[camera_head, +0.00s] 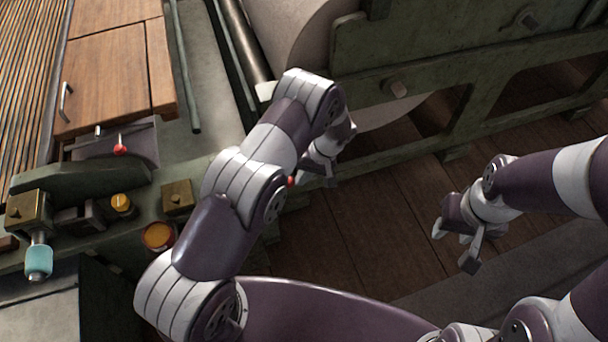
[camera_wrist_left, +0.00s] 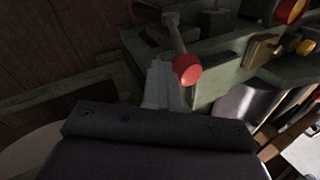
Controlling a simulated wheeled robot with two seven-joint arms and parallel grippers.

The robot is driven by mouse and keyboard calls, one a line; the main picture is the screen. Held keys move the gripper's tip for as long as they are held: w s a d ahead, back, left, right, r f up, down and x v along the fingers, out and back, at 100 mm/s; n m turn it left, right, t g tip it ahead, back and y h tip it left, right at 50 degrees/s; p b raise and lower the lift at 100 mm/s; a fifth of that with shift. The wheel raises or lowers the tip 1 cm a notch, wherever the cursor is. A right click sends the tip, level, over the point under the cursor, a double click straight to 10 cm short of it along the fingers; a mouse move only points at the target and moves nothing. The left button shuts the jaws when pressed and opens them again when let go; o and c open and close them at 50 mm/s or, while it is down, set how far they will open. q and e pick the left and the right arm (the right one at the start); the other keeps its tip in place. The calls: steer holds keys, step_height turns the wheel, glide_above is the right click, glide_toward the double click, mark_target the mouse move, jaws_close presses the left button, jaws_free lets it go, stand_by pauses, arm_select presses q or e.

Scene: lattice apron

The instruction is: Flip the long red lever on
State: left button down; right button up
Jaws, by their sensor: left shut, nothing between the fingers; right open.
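The long lever has a red ball knob (camera_wrist_left: 187,69) on a grey rod (camera_wrist_left: 174,35) in the left wrist view. In the head view a small red knob (camera_head: 291,181) shows at the edge of my left arm, with most of its lever hidden. My left gripper (camera_head: 323,170) is shut and empty close to this knob. In the left wrist view its pale fingers (camera_wrist_left: 160,85) are just left of the ball; I cannot tell whether they touch. My right gripper (camera_head: 456,248) is open and empty over the floor, well away to the right.
A short lever with a red knob (camera_head: 120,149) sits on a panel at the left. A yellow button (camera_head: 122,203), a round red-rimmed control (camera_head: 158,236) and a teal handle (camera_head: 39,260) are on the green machine frame. A large roller (camera_head: 295,40) is behind my left arm.

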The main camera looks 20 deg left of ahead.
arm_select(q)
steer(key=s+a+r+t+h+p, duration=0.1)
steer(key=s+a+h+p, duration=0.1)
steer(key=s+a+p, duration=0.3)
steer(key=s+a+r+t+h+p, duration=0.1)
steer(key=s+a+t+h+p, duration=0.1)
steer(key=s+a+p, duration=0.4)
steer(key=a+h, duration=0.1)
steer(key=a, duration=0.4)
steer(key=shift+s+a+r+t+h, duration=0.15)
steer(key=shift+s+a+t+h, duration=0.1)
steer(key=shift+s+t+h, duration=0.1)
